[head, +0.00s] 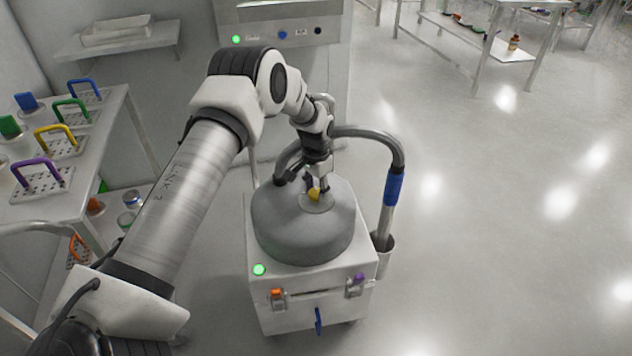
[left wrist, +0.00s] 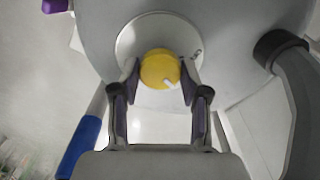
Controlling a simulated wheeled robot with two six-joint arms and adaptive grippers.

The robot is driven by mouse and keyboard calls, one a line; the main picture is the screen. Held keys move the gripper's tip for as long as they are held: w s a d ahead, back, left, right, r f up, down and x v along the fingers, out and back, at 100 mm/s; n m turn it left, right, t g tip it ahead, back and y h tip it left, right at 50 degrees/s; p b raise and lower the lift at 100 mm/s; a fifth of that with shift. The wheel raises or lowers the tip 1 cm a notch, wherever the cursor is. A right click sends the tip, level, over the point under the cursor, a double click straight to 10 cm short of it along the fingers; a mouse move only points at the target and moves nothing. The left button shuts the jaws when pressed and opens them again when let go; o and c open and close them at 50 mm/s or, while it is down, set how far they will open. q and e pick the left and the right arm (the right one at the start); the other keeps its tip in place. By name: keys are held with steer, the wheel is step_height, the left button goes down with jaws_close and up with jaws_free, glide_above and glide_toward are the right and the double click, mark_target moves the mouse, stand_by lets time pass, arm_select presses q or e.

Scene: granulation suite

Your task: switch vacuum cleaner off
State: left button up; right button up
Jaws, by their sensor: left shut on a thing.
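The vacuum cleaner is a white box (head: 315,312) with a grey domed top (head: 285,235), standing on the floor. A yellow knob (head: 313,194) sits on a pale round plate on the dome. In the left wrist view the knob (left wrist: 160,68) shows a white pointer mark toward its lower right. My left gripper (head: 318,190) reaches down from above and is shut on the yellow knob, one finger on each side. A green light (head: 259,270) glows on the box's front top corner. My right gripper does not show.
A grey hose (head: 385,143) with a blue cuff (head: 394,188) curves right of the dome. A table (head: 110,120) with colored-handled racks stands at the left. A panel (head: 290,35) with a green light is behind. The floor at the right is clear.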

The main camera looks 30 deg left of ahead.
arm_select(q)
steer(key=n+p, duration=0.3)
steer(key=n, duration=0.2)
steer(key=shift+n, duration=0.3)
steer(key=n+p, duration=0.1)
steer(key=n, duration=0.2)
steer(key=shift+n+p, duration=0.6)
steer(key=shift+n, duration=0.8)
steer(key=shift+f, duration=0.1)
steer(key=o, duration=1.1)
steer(key=shift+o, duration=0.2)
